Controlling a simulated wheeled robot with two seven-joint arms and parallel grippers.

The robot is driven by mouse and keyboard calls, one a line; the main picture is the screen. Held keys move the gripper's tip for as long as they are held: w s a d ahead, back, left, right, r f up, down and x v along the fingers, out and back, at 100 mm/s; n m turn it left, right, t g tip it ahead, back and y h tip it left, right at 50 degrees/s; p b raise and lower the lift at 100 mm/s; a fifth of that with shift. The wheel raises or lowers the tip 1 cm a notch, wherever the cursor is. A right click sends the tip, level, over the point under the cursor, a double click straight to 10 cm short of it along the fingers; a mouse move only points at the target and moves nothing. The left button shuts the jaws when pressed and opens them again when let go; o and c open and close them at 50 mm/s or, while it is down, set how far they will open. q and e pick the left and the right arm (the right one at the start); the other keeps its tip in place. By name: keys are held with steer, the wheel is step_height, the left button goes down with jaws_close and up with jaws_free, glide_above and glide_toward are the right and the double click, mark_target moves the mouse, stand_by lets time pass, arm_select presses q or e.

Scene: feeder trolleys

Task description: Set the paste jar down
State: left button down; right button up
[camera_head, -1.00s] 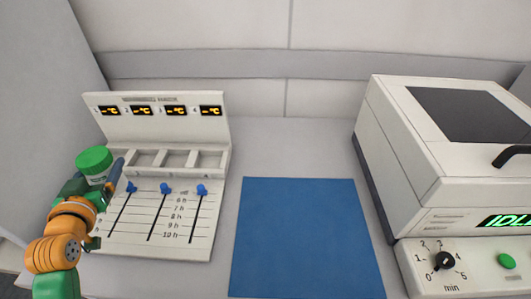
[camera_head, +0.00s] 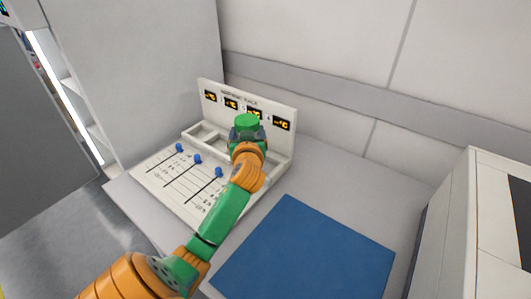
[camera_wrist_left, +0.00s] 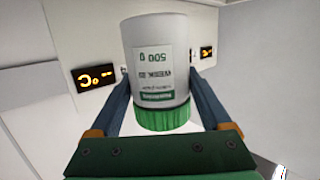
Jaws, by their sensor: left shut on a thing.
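The paste jar is white with a green lid (camera_head: 246,121) in the head view. In the left wrist view the jar body (camera_wrist_left: 158,62) appears upside down, with a label reading 500 g. My left gripper (camera_head: 246,134) is shut on the jar, with one finger on each side of it. It holds the jar at the right part of the warming rack (camera_head: 215,92), in front of the display panel. My arm hides the slots beneath, so I cannot tell whether the jar touches the rack. My right gripper is not in view.
Open slots (camera_head: 207,137) show at the rack's left. Blue slider knobs (camera_head: 197,159) stand on its sloping front. A blue mat (camera_head: 305,250) lies bare on the bench to the right. A white machine (camera_head: 470,230) stands at the far right.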

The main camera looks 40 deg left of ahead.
arm_select(q)
steer(key=w+d+f, duration=0.1)
steer(key=f, duration=0.1)
steer(key=w+f+b, duration=0.1)
steer(key=f, duration=0.2)
steer(key=w+d+f, duration=0.1)
steer(key=w+f, duration=0.1)
steer(key=f, duration=0.1)
steer(key=shift+d, duration=0.35)
steer(key=shift+f, duration=0.4)
jaws_free()
steer(key=shift+s, duration=0.15)
steer(key=v, duration=1.2)
steer(key=shift+b, duration=0.4)
steer(key=shift+r, duration=0.15)
